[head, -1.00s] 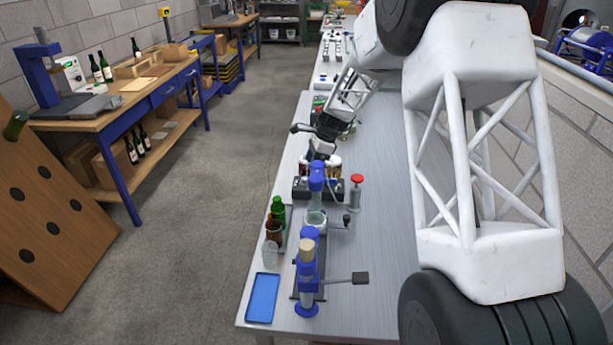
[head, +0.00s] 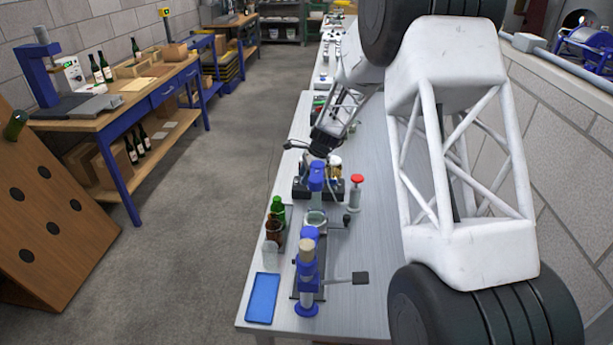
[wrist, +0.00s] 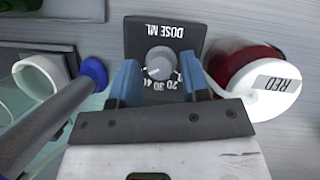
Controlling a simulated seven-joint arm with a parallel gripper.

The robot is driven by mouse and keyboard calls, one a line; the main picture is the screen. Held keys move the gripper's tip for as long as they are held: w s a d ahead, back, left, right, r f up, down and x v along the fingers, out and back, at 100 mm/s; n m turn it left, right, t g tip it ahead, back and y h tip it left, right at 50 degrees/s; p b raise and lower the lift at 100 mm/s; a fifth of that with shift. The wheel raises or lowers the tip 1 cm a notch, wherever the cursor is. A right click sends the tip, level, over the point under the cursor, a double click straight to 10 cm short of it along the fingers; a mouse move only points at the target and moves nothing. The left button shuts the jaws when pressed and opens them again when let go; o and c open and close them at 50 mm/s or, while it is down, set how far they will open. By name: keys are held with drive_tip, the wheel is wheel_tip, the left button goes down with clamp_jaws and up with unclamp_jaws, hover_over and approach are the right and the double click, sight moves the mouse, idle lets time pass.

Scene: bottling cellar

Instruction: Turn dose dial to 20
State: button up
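The dose dial is a grey round knob (wrist: 160,62) on a dark panel (wrist: 151,28) marked DOSE ML in the wrist view. The lettering appears upside down, with numbers such as 20, 30 and 40 along the knob's near side. A pale mark shows at the knob's lower left, but I cannot tell its exact setting. My gripper (wrist: 159,74) is open, its two blue fingers on either side of the knob with small visible gaps. In the head view my gripper (head: 319,152) hangs over the bench's far equipment and hides the dial.
A white-lidded container labelled RED (wrist: 270,85) stands close by my right finger. A blue-ended dark bar (wrist: 55,112) and a white cup (wrist: 40,75) lie to the left. In the head view, bottles (head: 274,228), a blue tray (head: 263,298) and a red-topped post (head: 356,194) stand nearer.

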drive_tip(key=c, duration=0.7)
drive_tip(key=shift+o, duration=0.2)
drive_tip(key=shift+n, duration=0.4)
drive_tip(key=n+g, duration=0.1)
drive_tip(key=n, duration=0.2)
drive_tip(key=shift+w+h, duration=0.1)
drive_tip(key=shift+h, duration=0.3)
drive_tip(key=n, duration=0.2)
drive_tip(key=n+g+h, duration=0.1)
drive_tip(key=n, duration=0.1)
drive_tip(key=shift+w+a+n+g, duration=0.1)
drive_tip(key=shift+a+n+g, duration=0.05)
drive_tip(key=shift+n+g, duration=0.2)
drive_tip(key=n+h, duration=0.1)
drive_tip(key=n, duration=0.1)
drive_tip(key=n+h, duration=0.1)
drive_tip(key=n, duration=0.1)
drive_tip(key=shift+a+n+g, duration=0.1)
drive_tip(key=shift+n+g, duration=0.15)
drive_tip(key=shift+n, duration=0.1)
drive_tip(key=n+h, duration=0.1)
drive_tip(key=n, duration=0.3)
drive_tip(key=shift+a+n+h, duration=0.1)
drive_tip(key=shift+n+h, duration=0.2)
drive_tip(key=shift+h, duration=0.1)
